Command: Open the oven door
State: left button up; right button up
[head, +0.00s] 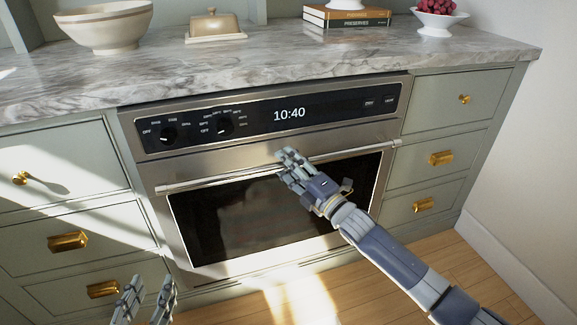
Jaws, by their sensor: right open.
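The steel oven (160,215) is built into the cabinets under the counter. Its door, with a dark glass window (235,225), looks shut. A long bar handle (215,179) runs across the top of the door. My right gripper (284,160) is open at the middle of the handle, with its fingers over the bar. I cannot tell whether it touches the bar, and it hides part of the handle and window. My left gripper (147,298) is open and empty at the lower left, in front of the drawers, apart from the oven.
The control panel (260,116) has two knobs and a clock. Drawers with brass pulls (68,242) flank the oven. The marble counter (270,62) holds a bowl (105,28), a butter dish (211,27), books (347,16) and a fruit bowl (437,23). Wooden floor (425,255) is clear at right.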

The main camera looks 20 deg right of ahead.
grip_shut()
